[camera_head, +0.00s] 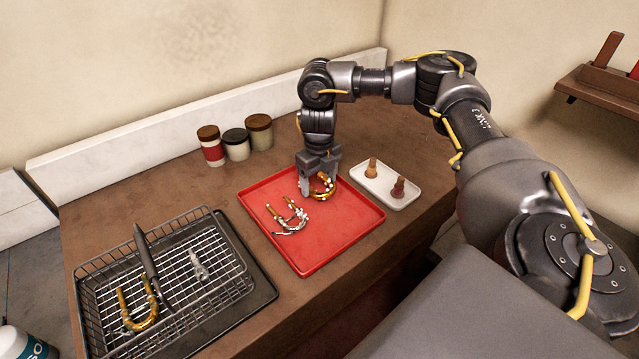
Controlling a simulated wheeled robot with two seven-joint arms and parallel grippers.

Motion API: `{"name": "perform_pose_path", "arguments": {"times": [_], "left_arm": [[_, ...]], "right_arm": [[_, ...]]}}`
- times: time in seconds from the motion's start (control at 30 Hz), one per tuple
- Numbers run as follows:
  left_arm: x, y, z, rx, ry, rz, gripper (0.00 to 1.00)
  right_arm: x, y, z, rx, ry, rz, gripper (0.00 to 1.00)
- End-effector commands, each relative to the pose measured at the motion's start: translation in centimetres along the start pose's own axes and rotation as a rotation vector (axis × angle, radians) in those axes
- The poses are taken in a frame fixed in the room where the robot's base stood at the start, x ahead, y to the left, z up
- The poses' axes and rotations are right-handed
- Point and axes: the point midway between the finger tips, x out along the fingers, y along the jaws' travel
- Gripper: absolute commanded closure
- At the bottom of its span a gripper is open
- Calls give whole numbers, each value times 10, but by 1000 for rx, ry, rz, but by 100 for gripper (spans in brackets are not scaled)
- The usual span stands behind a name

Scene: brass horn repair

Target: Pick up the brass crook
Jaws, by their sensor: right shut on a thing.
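My right gripper (321,180) reaches down over the right part of the red tray (330,237). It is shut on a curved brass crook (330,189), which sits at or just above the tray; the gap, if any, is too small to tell. A second U-shaped piece (290,219), brass with silvery parts, lies on the tray to the left of the gripper. Another brass crook (139,313) lies in the wire basket (205,322) at the left. The gripper hides part of the held crook. My left gripper is not in view.
The wire basket also holds a small silvery part (199,265) and has a dark handle (145,249) across it. A white dish (386,189) with two small bottles stands right of the tray. Several jars (235,145) stand at the back. Bare brown bench (190,190) lies between jars and basket.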

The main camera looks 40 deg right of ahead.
Motion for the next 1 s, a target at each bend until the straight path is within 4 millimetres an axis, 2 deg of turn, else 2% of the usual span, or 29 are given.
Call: {"name": "perform_pose_path", "arguments": {"times": [0.03, 0.17, 0.4, 0.7, 1.0], "left_arm": [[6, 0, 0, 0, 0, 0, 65], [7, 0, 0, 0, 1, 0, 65], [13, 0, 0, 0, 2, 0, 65], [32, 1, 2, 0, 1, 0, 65], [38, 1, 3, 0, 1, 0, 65]], "right_arm": [[-4, 0, 1, -1, -5, 1, 51], [-27, 2, 0, -6, -8, 0, 51], [-83, 39, -33, -9, -8, -1, 51], [-108, 87, -77, -6, -3, -1, 51], [-120, 104, -93, -2, -2, 0, 51]]}}
